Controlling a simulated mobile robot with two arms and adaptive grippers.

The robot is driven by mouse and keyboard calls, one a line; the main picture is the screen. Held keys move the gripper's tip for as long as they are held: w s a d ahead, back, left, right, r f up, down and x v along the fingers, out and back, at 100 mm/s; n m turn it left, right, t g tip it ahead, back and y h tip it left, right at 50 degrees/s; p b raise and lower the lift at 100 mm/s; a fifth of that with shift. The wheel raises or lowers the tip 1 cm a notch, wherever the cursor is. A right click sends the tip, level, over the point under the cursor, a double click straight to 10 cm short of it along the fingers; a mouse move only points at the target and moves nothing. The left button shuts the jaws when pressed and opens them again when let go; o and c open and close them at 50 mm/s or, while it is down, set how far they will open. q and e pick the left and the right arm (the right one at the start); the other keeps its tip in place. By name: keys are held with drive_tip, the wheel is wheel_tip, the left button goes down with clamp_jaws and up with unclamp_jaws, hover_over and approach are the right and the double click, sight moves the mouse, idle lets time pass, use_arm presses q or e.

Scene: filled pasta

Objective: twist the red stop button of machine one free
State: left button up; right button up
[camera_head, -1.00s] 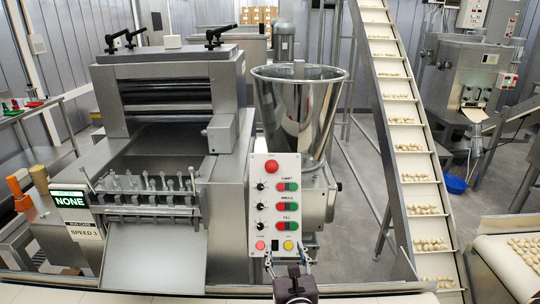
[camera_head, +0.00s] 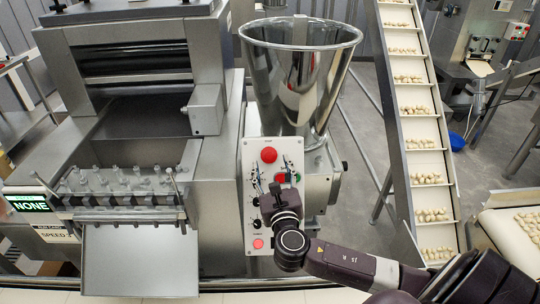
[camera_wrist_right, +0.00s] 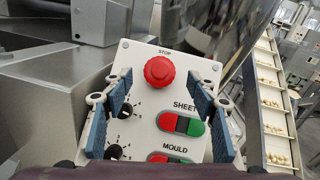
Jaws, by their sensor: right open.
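The red stop button (camera_head: 269,155) sits at the top of the white control panel (camera_head: 247,183) on machine one. In the right wrist view the round red button (camera_wrist_right: 159,71) lies under the word STOP, centred between the fingers but beyond them. My right gripper (camera_head: 271,168) is in front of the panel, its fingers pointing up toward the button; it also shows in the right wrist view (camera_wrist_right: 160,95). It is open and empty, with blue pads apart on both sides. It hides the panel's middle in the head view. My left gripper is not in view.
Below the button are black knobs (camera_wrist_right: 115,152) and red-green switches such as SHEET (camera_wrist_right: 181,124). A steel hopper (camera_head: 300,85) stands right behind the panel. A conveyor (camera_head: 420,150) with dough pieces runs at the right.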

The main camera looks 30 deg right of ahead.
sight(270, 158)
drive_tip(key=x, duration=0.3)
drive_tip(key=shift+w+f, duration=0.1)
drive_tip(key=shift+f, duration=0.05)
drive_tip(key=shift+c, duration=0.7)
drive_tip(key=c, duration=1)
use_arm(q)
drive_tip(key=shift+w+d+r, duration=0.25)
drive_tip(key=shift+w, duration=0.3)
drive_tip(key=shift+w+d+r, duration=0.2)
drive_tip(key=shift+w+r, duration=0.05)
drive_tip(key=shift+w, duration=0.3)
